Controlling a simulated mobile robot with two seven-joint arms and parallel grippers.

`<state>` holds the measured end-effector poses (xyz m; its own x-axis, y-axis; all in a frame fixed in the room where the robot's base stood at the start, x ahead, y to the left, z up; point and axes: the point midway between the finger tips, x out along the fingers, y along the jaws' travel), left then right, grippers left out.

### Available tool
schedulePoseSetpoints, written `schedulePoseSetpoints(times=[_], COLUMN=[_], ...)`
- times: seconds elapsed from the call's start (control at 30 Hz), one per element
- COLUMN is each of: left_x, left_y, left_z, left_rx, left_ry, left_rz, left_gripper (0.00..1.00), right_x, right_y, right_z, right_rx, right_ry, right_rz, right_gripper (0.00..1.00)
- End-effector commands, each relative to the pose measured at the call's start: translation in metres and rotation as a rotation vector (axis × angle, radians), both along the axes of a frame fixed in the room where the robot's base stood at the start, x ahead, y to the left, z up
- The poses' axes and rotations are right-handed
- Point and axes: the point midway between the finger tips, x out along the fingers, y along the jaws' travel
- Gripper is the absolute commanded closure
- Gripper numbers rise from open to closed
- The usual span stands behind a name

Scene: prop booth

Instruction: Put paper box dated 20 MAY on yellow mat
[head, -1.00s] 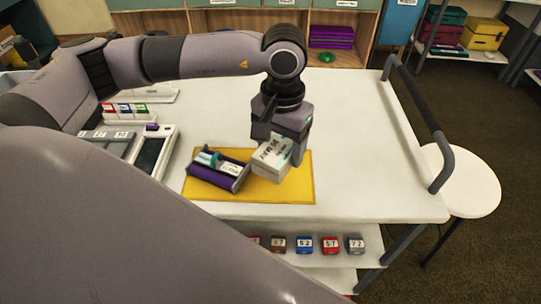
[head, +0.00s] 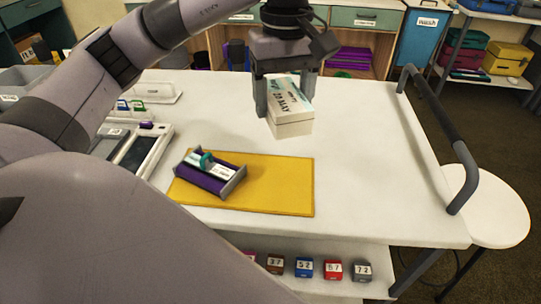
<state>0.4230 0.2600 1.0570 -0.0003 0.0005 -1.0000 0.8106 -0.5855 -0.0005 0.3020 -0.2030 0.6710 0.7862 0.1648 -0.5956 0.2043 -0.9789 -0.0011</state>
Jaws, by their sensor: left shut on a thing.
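The white paper box (head: 291,112) reads 20 MAY on its tilted top face. My left gripper (head: 283,103) is shut on this box and holds it in the air, above the table beyond the far edge of the mat. The yellow mat (head: 275,188) lies flat near the table's front edge. A purple tray with grey ends (head: 208,178) sits on the mat's left part and holds a teal and white item. The right part of the mat is bare. My right gripper does not show.
The white table (head: 370,160) is clear right of the mat. A grey rail (head: 436,120) runs along its right edge, beside a round white stool (head: 490,205). A white-framed tray (head: 145,152) stands left of the mat. Numbered blocks (head: 304,267) line the lower shelf.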

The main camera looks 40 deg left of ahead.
Motion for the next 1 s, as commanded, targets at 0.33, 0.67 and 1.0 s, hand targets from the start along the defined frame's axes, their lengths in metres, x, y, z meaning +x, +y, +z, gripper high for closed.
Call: schedulePoseSetpoints(times=[0.33,0.67,1.0], left_x=[-0.001,0.0,0.0], left_y=[0.0,0.0,0.0], left_z=[-0.075,-0.12,-0.161], left_rx=[0.0,0.0,-0.001], left_ry=[0.004,-0.002,0.001], left_rz=[-0.002,-0.002,-0.003], left_gripper=[0.42,0.42,0.42], right_x=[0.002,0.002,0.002], right_y=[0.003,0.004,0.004], right_z=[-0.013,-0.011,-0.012], right_rx=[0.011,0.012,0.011], right_ry=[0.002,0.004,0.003], right_rz=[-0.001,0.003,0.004], right_gripper=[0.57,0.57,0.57])
